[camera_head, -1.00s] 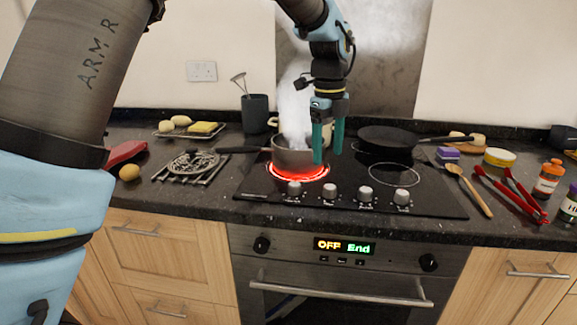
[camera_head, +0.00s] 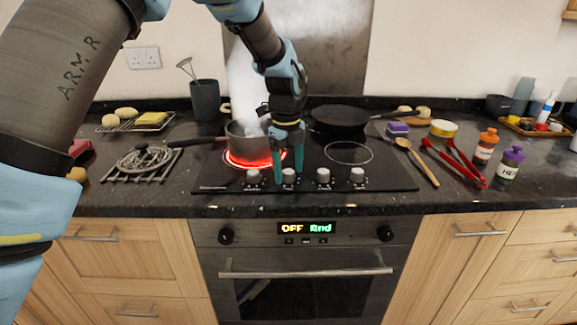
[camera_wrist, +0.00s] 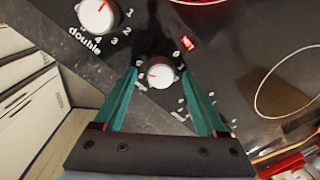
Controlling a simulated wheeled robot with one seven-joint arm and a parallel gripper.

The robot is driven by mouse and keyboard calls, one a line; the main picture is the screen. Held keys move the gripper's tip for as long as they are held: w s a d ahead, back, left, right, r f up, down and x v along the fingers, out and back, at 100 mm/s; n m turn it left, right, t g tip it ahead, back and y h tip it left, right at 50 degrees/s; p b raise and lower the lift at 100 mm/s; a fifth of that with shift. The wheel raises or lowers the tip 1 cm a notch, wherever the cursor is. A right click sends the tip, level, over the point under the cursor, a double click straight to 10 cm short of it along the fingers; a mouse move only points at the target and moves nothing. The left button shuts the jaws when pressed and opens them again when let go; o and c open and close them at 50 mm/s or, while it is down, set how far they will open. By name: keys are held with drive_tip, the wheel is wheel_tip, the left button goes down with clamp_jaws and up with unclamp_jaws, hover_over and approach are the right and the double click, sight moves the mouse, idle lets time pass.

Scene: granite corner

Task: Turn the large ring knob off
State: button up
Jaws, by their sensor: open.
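The hob has a row of several silver knobs along its front edge. In the wrist view, one knob with a red pointer mark (camera_wrist: 160,75) lies between the fingertips of my open gripper (camera_wrist: 159,72). A bigger-looking knob labelled "double" (camera_wrist: 97,16), also with a red mark, is up and left of it, outside the fingers. I cannot tell for sure which is the large ring knob. In the head view, my gripper (camera_head: 284,180) points down at the second knob from the left (camera_head: 289,176), partly covering it. The leftmost knob (camera_head: 253,177) is clear. The front-left ring (camera_head: 240,163) glows red.
A black pan (camera_head: 341,118) is at the back right. The front-right ring (camera_head: 348,152) is bare. The oven display (camera_head: 306,228) reads OFF End.

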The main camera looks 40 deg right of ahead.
drive_tip(key=shift+f, duration=0.1)
clamp_jaws()
idle(0.6)
